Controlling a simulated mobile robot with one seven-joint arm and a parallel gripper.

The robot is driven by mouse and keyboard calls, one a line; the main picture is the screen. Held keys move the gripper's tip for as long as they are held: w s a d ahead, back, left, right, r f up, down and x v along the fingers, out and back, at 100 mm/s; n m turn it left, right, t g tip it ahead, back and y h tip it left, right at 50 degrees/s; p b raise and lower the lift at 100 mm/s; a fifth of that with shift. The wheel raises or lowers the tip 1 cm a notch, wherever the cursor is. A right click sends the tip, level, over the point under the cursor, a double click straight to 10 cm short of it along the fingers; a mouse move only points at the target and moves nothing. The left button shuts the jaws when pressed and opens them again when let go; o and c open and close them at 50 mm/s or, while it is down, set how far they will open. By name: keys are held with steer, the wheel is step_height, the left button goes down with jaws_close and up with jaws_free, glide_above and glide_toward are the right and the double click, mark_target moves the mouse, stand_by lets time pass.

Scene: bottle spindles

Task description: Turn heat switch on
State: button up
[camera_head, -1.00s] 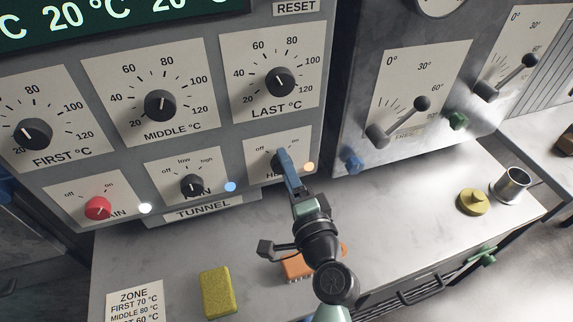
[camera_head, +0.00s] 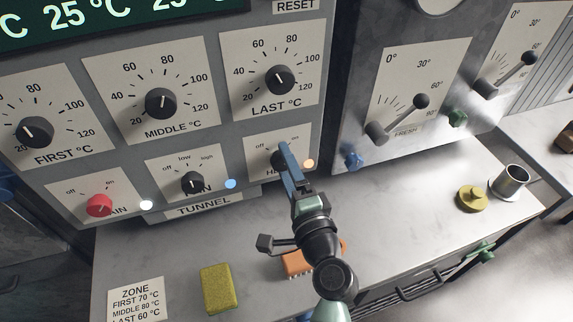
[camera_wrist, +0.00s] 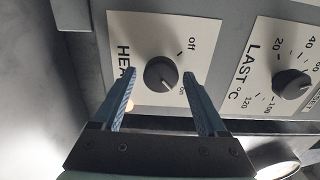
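The heat switch is a round black knob (camera_wrist: 160,74) on a white plate marked off and on. In the wrist view its pale pointer line points toward the "on" mark. In the head view the knob (camera_head: 277,161) is partly hidden by my blue fingers. An orange lamp (camera_head: 308,163) beside it is lit. My gripper (camera_wrist: 159,73) is open, with one fingertip on each side of the knob and a visible gap to it on both sides. It also shows in front of the heat plate in the head view (camera_head: 285,155).
The LAST knob (camera_head: 280,80) is above the heat plate, and the fan knob (camera_head: 192,183) and red main knob (camera_head: 99,205) are left. A yellow sponge (camera_head: 221,288) and an orange brush (camera_head: 298,263) lie on the bench. A steel cup (camera_head: 510,182) stands right.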

stand_by(0.3)
steer(key=b+v, duration=0.2)
steer(key=v, duration=1.1)
steer(key=shift+w+r, duration=0.1)
steer(key=shift+r, duration=0.1)
steer(key=w+a+r+n+t+p, duration=0.15)
steer(key=r+n, duration=0.25)
steer(key=r, duration=0.6)
steer(key=w+a+r+n+t+h+p, duration=0.1)
steer(key=w+r+n+p, duration=0.15)
steer(key=r, duration=0.75)
steer(key=w+a+r+n+t+p, duration=0.1)
steer(key=w+r+n, duration=0.25)
steer(key=r, duration=0.65)
steer(key=s+r+n+t+h+p, duration=0.1)
steer(key=s+r, duration=0.4)
steer(key=r, duration=0.7)
steer(key=s+r+n+t+h+p, duration=0.2)
steer(key=s+r+t, duration=0.3)
steer(key=r, duration=0.7)
steer(key=shift+s+a+r+n+t+h, duration=0.25)
steer(key=shift+a+n+t+h, duration=0.15)
steer(key=shift+n+h, duration=0.4)
